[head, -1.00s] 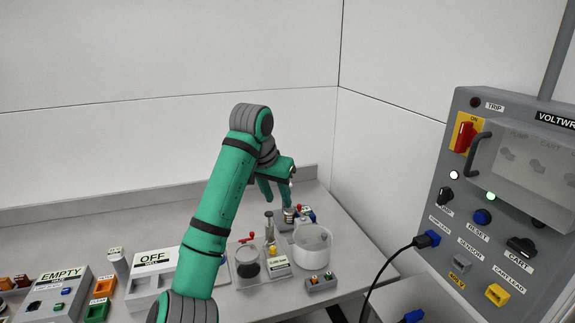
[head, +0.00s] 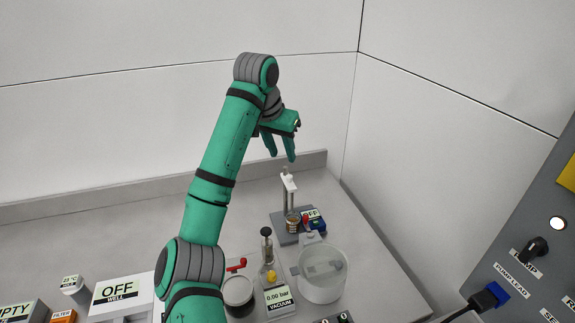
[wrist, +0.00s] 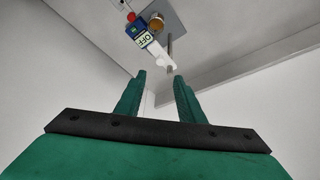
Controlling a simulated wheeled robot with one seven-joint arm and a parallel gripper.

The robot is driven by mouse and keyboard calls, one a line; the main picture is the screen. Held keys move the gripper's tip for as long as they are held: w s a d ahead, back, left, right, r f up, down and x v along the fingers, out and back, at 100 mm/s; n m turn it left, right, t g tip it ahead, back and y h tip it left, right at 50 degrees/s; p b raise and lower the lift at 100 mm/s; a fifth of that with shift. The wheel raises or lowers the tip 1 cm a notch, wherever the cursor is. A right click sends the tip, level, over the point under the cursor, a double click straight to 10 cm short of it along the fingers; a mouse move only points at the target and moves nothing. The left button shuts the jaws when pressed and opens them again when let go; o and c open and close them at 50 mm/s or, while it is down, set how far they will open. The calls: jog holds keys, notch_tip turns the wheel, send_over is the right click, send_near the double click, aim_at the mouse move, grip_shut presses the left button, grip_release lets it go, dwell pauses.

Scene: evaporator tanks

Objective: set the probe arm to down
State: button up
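The probe arm (head: 289,181) is a small white arm at the top of a thin post on a grey base (head: 281,238). In the head view it slopes toward the front; I cannot tell which setting it is in. In the wrist view the white arm (wrist: 160,56) shows just beyond my fingertips (wrist: 160,77).
A clear round vessel (head: 321,275) stands in front of the base. A dark-filled jar (head: 238,293) and a vacuum gauge (head: 279,299) stand to its left. A grey control panel (head: 530,250) is at the right. The bench behind the stand is clear.

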aim_at(289, 176)
jog(key=x, duration=1)
jog(key=shift+f, duration=0.3)
grip_shut()
